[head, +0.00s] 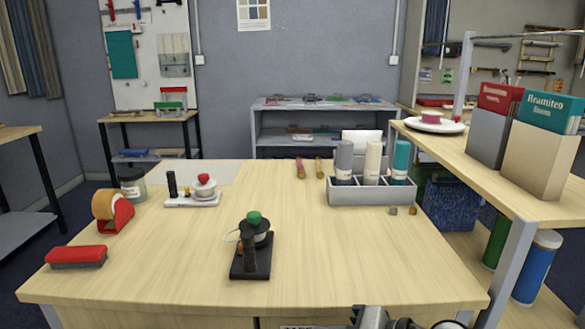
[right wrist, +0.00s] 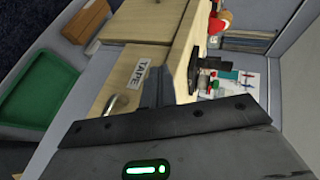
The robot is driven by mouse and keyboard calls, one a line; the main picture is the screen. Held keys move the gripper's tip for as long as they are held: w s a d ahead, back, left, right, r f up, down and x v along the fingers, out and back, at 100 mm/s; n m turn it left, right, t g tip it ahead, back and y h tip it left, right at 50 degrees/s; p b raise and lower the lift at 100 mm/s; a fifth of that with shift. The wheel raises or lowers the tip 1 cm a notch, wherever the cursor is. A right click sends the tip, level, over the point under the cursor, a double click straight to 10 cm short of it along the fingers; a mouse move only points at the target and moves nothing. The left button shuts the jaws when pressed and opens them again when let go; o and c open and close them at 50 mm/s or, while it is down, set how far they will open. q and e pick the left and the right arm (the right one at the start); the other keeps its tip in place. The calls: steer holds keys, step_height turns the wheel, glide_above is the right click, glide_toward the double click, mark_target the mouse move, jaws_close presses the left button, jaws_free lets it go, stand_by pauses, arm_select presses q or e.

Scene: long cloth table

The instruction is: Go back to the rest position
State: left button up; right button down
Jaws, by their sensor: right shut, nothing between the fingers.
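In the right wrist view my right gripper (right wrist: 166,86) is shut, its dark fingers together with nothing between them. It is in front of a wooden drawer front with a label reading TAPE (right wrist: 141,74) and a metal handle (right wrist: 115,102). I cannot tell whether the fingers touch the wood. In the head view only parts of my right arm (head: 372,319) show at the bottom edge, below the front edge of the table (head: 340,285). My left gripper is not in view.
On the table stand a black spool stand (head: 251,262), a red brush (head: 77,257), a tape dispenser (head: 116,211) and a grey bottle caddy (head: 372,192). A shelf (head: 480,165) with boxes flanks the right side. The table's front right is clear.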

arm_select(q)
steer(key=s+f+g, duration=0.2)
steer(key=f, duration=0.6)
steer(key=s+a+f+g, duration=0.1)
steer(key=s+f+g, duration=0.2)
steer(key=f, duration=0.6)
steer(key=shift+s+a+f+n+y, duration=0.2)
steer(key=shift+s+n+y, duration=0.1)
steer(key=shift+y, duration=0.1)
arm_select(e)
steer(key=s+d+f+n+t+h, duration=0.2)
steer(key=s+d+f+n+h, duration=0.1)
steer(key=s+f, duration=0.3)
steer(key=s+d+f+n+t+h, duration=0.2)
steer(key=s+d+f+h, duration=0.2)
steer(key=s+f, duration=0.3)
steer(key=s+h, duration=0.1)
steer(key=s, duration=0.2)
steer(key=shift+d+n, duration=0.3)
steer(key=shift+n, duration=0.1)
